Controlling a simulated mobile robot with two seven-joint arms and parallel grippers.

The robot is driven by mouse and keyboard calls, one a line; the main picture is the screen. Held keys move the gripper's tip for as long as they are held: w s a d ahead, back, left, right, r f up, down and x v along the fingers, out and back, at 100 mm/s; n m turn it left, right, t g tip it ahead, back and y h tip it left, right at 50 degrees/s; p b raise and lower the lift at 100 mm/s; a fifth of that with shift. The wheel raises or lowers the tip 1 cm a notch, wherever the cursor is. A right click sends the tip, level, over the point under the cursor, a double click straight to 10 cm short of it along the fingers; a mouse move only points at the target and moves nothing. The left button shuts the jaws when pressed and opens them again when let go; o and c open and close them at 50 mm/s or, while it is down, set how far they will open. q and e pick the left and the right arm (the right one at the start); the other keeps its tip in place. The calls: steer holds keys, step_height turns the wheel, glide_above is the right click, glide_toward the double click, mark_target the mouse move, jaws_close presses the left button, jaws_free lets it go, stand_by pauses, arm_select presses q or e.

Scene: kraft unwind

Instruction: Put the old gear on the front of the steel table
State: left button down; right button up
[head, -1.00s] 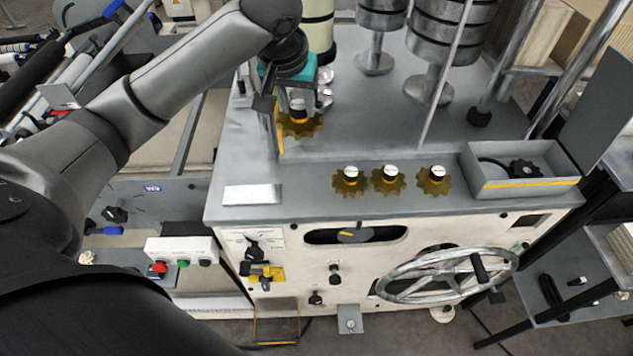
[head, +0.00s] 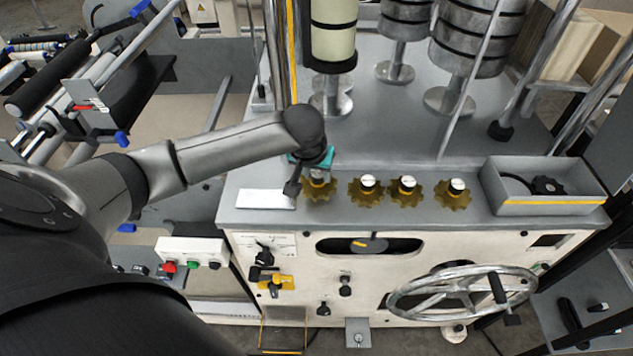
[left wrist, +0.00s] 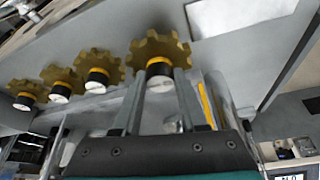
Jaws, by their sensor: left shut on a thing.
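My left gripper (head: 318,170) is shut on the white-and-black hub of a brass-coloured toothed gear (head: 319,191), the one I take for the old gear. In the left wrist view the two fingers (left wrist: 160,84) flank the hub, and the gear's teeth (left wrist: 158,48) show beyond it. The gear is at the front left of the steel table (head: 400,135), just right of a pale plate. I cannot tell whether it touches the top. Three similar gears (head: 366,190), (head: 405,190), (head: 452,193) stand in a row to its right. My right gripper is not in view.
A grey tray (head: 547,201) with a dark gear (head: 548,186) inside stands at the table's right end. The pale plate (head: 266,199) lies at the front left corner. Posts and stacked rolls (head: 478,38) rise behind. A handwheel (head: 462,293) juts from the front panel.

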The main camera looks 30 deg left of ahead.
mark_target(316, 180)
arm_select(q)
steer(key=shift+f, duration=1.4)
steer(key=shift+f, duration=0.15)
steer(key=shift+c, duration=2.2)
jaws_free()
steer(key=p+v, duration=0.1)
steer(key=v, duration=1.1)
steer(key=shift+p, duration=0.3)
